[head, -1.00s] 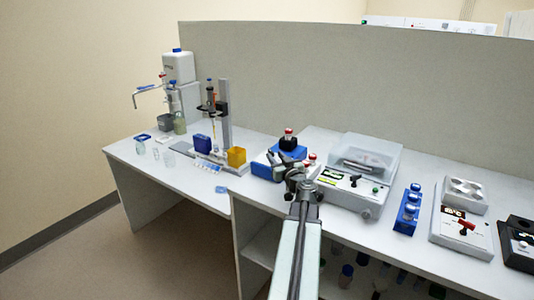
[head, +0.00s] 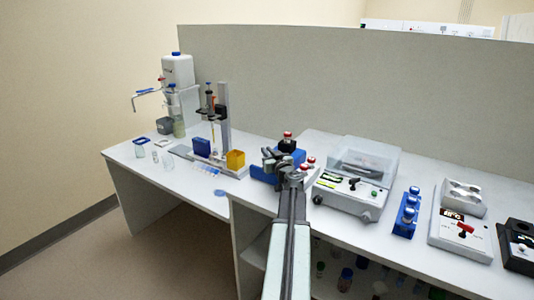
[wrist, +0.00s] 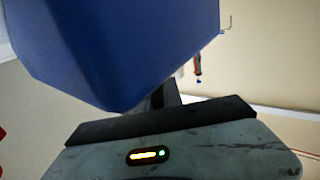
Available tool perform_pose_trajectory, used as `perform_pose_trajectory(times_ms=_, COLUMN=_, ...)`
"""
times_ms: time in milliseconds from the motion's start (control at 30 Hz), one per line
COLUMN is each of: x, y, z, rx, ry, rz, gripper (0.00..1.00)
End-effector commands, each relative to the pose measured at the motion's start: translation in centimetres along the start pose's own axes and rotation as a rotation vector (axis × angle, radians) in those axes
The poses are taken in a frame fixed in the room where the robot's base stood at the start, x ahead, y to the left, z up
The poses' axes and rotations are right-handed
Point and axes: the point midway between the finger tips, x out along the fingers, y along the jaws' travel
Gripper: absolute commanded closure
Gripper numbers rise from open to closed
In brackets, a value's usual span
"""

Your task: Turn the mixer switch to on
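The mixer is most likely the blue unit (head: 263,174) with a black top, partly hidden behind my gripper in the head view. A red-capped tube stands on its top. I cannot make out its switch in either view. My gripper (head: 273,161) is right in front of the blue unit, and the head view does not show if they touch. In the wrist view a large smooth blue surface (wrist: 125,45), probably the mixer's body, fills the upper left very close by. My gripper's dark bar and grey body are below it; its fingertips are not clear.
A white lidded machine (head: 350,185) with a black knob stands just right of my gripper. Further right are a blue vial rack (head: 406,215) and a white heater unit (head: 462,235) with a red switch.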

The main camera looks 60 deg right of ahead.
Motion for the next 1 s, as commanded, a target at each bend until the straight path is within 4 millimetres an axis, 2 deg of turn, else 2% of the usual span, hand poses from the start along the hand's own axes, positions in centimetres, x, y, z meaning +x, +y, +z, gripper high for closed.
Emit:
perform_pose_trajectory(times_ms=367, x=-0.1, y=0.1, z=0.0, rx=0.0, ry=0.0, rz=0.065, gripper=1.0)
perform_pose_trajectory(times_ms=1000, x=-0.3, y=1.2, z=0.0, rx=0.0, ry=0.0, rz=0.506, gripper=1.0)
